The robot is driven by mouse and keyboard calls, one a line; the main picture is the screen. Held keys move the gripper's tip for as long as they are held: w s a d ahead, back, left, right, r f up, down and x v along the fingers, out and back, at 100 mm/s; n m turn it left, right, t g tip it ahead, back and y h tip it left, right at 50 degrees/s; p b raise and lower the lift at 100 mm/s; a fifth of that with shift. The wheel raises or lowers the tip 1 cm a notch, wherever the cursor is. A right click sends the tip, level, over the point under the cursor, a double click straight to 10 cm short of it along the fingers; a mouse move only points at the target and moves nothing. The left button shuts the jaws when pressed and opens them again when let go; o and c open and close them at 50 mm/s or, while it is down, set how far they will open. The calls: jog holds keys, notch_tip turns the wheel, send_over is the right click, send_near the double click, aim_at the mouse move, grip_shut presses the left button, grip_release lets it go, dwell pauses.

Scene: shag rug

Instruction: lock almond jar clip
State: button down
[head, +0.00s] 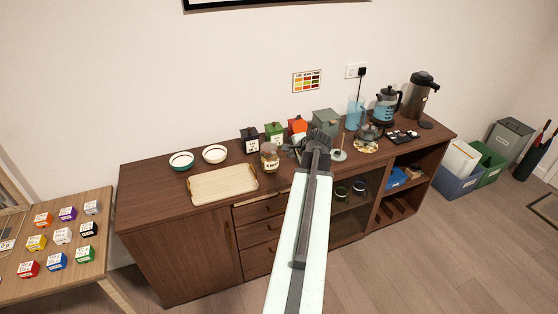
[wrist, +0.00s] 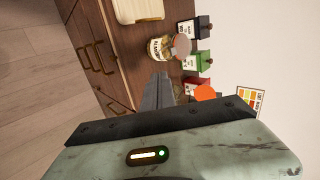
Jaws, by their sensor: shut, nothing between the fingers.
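The almond jar (head: 269,158) is a small clear jar with pale contents and a label, standing on the dark wooden sideboard (head: 150,190) right of the tray. In the wrist view, which is turned sideways, the jar (wrist: 158,49) shows its label and a round greyish lid (wrist: 182,45) at its top. The clip is too small to make out, so I cannot tell whether it is locked. My gripper (head: 290,148) is shut and empty, just right of the jar in the head view. In the wrist view its fingers (wrist: 160,82) point towards the jar, apart from it.
A wooden tray (head: 222,185) lies left of the jar, with two bowls (head: 214,154) behind it. Black (head: 250,140), green (head: 275,132) and red (head: 297,126) canisters stand close behind the jar.

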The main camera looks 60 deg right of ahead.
jog(key=b+x, duration=0.9)
jog(key=x, duration=0.5)
jog(key=shift+b, duration=0.4)
jog(key=shift+w+a, duration=0.1)
jog(key=shift+a, duration=0.1)
